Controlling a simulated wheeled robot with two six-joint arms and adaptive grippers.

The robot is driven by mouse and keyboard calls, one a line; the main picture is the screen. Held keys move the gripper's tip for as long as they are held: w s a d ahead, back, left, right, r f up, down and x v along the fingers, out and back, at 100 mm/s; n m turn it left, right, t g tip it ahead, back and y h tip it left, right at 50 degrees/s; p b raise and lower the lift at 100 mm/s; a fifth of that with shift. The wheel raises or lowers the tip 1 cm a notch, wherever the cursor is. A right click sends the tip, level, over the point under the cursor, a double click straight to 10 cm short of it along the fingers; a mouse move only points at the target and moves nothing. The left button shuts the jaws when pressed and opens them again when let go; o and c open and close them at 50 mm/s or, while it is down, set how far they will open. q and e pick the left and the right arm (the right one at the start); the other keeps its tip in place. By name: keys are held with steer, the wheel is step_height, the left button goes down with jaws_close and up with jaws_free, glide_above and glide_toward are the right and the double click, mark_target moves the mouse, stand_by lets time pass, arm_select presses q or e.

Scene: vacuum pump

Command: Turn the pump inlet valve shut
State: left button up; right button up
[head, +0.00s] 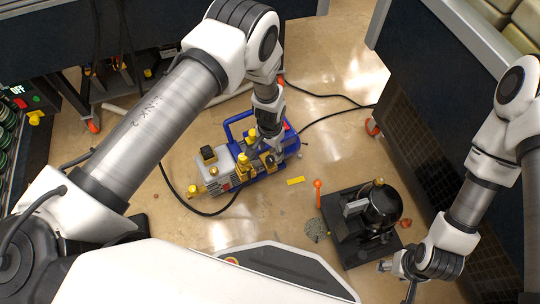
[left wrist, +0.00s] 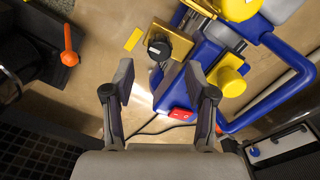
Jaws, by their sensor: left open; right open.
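The vacuum pump (head: 215,175) stands on the floor, with a grey body, a blue casing and handle, and yellow fittings. My left gripper (head: 268,148) is above the pump's right part and hides some of it. In the left wrist view, the open, empty left gripper (left wrist: 160,78) has its fingers apart, just short of a black knob (left wrist: 159,46) on a yellow block. A yellow knob (left wrist: 229,79) is to the right of the right finger. I cannot tell for sure which knob is the inlet valve. My right gripper (head: 393,266) is open and empty at the lower right, away from the pump.
A black machine (head: 360,222) with an orange-tipped lever (head: 317,185) stands right of the pump. A small yellow piece (head: 295,181) lies on the floor between them. Dark cables (head: 335,97) run behind the pump. A dark cabinet (head: 425,135) borders the right; open floor lies behind.

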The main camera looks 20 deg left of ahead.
mark_target(270, 158)
arm_select(q)
step_height(270, 158, up, 6)
steer(key=shift+r, duration=0.2)
stand_by(0.3)
